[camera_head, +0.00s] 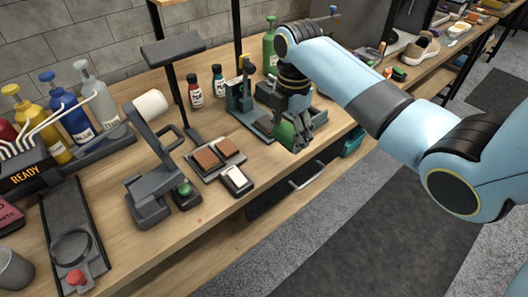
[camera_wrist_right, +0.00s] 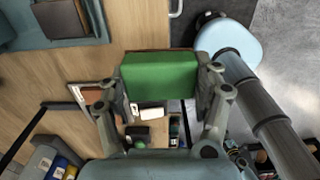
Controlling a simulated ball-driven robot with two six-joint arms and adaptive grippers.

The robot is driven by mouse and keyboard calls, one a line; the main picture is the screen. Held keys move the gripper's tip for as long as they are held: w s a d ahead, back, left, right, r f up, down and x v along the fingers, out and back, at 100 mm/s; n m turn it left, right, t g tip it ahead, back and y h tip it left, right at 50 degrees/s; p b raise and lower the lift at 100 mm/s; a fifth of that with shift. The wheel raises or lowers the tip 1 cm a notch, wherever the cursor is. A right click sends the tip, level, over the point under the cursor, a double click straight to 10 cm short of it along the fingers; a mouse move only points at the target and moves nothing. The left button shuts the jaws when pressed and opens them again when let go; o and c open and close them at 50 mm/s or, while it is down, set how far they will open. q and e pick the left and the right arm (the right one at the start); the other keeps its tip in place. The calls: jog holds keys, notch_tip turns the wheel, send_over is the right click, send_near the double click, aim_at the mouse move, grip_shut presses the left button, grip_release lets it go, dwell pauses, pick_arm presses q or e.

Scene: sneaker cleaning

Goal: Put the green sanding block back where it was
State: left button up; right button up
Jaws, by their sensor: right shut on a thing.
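The green sanding block (camera_wrist_right: 160,83) is held between the two fingers of my right gripper (camera_wrist_right: 162,95) in the right wrist view. In the head view the block (camera_head: 286,134) shows at the tip of the right gripper (camera_head: 291,128), above the front part of the workbench (camera_head: 262,183). A dark tray (camera_head: 216,157) with two brown blocks (camera_head: 209,159) and a white block (camera_head: 237,178) at its front lies on the bench, left of the held block. My left gripper is in neither view.
A grey stand with a white roll (camera_head: 151,105) is left of the tray. A teal fixture (camera_head: 240,97) stands behind the right gripper. Small bottles (camera_head: 194,91) stand at the back.

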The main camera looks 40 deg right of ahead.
send_over(264, 157)
jog(key=f, duration=0.3)
jog(key=shift+s+d+f, duration=0.15)
jog(key=shift+s+d, duration=0.1)
jog(key=shift+w+a+f, duration=0.1)
jog(key=shift+w+f, duration=0.05)
jog(key=shift+w, duration=0.05)
notch_tip(264, 157, down, 3)
jog(key=shift+a+f+b, duration=0.1)
jog(key=shift+b, duration=0.2)
jog(key=shift+f, duration=0.45)
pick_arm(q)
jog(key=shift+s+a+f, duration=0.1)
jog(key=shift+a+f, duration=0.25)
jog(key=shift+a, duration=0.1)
pick_arm(e)
jog(key=o, duration=1.2)
jog(key=shift+f, duration=0.1)
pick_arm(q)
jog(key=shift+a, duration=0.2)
pick_arm(e)
jog(key=shift+o, duration=0.2)
